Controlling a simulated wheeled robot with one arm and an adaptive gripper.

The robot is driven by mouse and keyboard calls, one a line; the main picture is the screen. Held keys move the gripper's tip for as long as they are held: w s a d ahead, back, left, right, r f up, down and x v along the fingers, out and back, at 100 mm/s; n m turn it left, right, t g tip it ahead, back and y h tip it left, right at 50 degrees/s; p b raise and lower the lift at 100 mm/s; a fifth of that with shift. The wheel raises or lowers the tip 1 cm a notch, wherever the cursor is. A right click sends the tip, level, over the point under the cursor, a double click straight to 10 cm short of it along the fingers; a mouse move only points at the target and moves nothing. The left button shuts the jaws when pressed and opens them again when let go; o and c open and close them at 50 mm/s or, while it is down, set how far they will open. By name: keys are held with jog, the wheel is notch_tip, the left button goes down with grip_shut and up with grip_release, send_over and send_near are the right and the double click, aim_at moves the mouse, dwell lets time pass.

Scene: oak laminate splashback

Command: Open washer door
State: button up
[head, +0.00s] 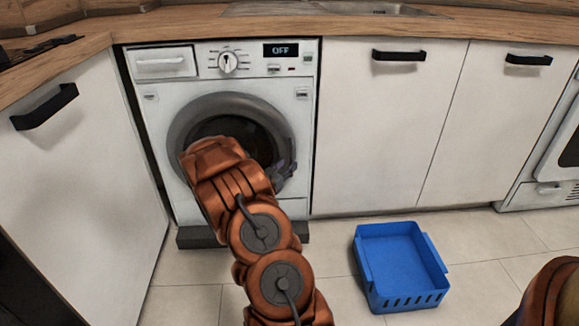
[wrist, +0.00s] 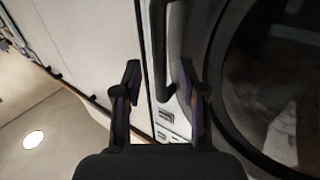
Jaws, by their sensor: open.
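The white washer (head: 218,66) stands under the counter, its display reading OFF. Its round door (head: 205,103), with a grey ring and dark glass, looks shut. My arm hides the lower middle of the door. My gripper (head: 285,170) is at the right edge of the door ring. In the wrist view my gripper (wrist: 160,70) is open, its two dark fingers apart with the washer's white front and side gap behind them. The door's dark rim (wrist: 222,105) is beside the right finger. I cannot tell whether a finger touches the door.
A blue basket (head: 400,262) sits on the tiled floor, right of the washer. White cabinets with black handles (head: 398,55) stand to the right, and another cabinet (head: 85,160) is close on the left. An oven (head: 545,165) is at the far right. Floor between washer and basket is clear.

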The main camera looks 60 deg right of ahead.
jog(key=shift+w+d+b, duration=0.1)
jog(key=shift+d+b, duration=0.2)
jog(key=shift+d, duration=0.9)
jog(key=shift+c, duration=0.2)
grip_shut()
